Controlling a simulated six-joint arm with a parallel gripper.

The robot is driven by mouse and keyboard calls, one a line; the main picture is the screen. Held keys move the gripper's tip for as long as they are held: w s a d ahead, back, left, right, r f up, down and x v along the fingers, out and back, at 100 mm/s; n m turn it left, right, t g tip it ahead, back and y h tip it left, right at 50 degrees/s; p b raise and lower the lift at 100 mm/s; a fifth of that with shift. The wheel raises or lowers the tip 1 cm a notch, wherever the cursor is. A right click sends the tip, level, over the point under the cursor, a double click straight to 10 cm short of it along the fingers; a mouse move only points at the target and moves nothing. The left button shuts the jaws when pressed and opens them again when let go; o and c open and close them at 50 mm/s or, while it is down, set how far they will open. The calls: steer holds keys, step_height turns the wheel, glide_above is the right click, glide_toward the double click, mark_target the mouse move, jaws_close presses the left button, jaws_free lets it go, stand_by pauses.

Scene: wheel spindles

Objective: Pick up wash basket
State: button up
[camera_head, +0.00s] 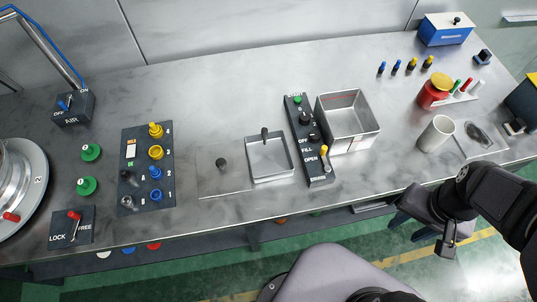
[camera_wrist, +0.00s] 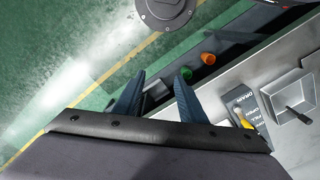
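The wash basket appears to be the small square open metal tray (camera_head: 270,174) with a black upright handle, resting on the bench near its middle in the head view.
A dark switch panel (camera_head: 308,150) and a deeper square metal tank (camera_head: 350,138) stand right of the basket. A white cup (camera_head: 436,135) and red jar (camera_head: 434,91) are further right.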

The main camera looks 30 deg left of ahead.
steer(key=w+a+f+n+t+b, duration=0.15)
steer(key=w+a+b, duration=0.25)
steer(key=w+a, duration=0.45)
steer(key=n+t+y+b, duration=0.2)
steer(key=n+y+b, duration=0.1)
steer(key=n+b, duration=0.4)
glide_toward(265, 131)
steer(key=f+m+b, duration=0.1)
steer(key=f, duration=0.1)
steer(key=shift+w+a+p+x, duration=0.15)
steer(key=shift+p+x, duration=0.4)
steer(key=shift+x, duration=1.3)
steer(key=shift+w+a+p+x, duration=0.15)
steer(key=shift+p+x, duration=0.4)
steer(key=shift+x, duration=1.25)
steer(key=shift+r, duration=0.15)
jaws_close()
